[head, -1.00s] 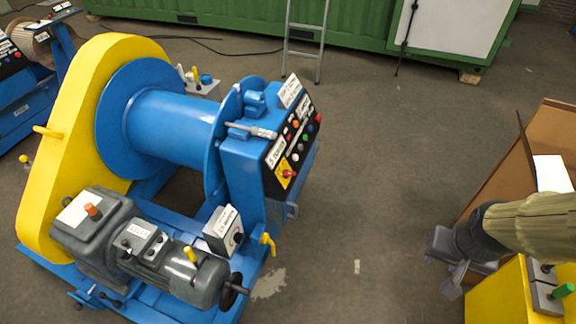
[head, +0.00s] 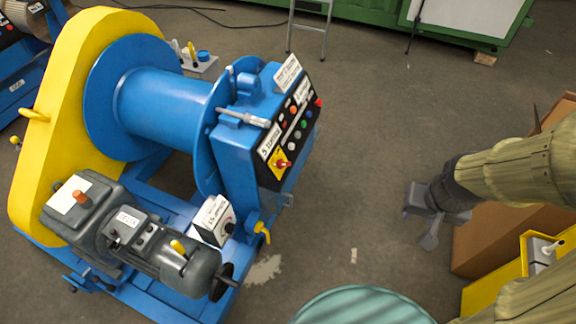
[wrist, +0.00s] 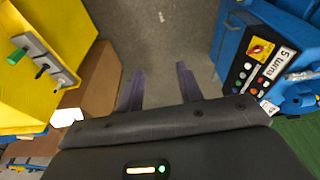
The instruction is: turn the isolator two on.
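A red rotary handle on a yellow plate (head: 281,162), like an isolator switch, is on the black control panel (head: 297,122) of the blue winch. It also shows in the wrist view (wrist: 259,49) at upper right. Its label is too small to read surely, so I cannot tell whether it is isolator two, nor its setting. A small grey box with a black knob (head: 213,221) is lower on the winch. My gripper (head: 430,228) is over the floor, right of the winch and apart from it. In the wrist view, its fingers (wrist: 161,84) are apart with nothing between them.
A teal round surface (head: 362,308) is at the bottom of the head view. Bare floor lies between winch and gripper.

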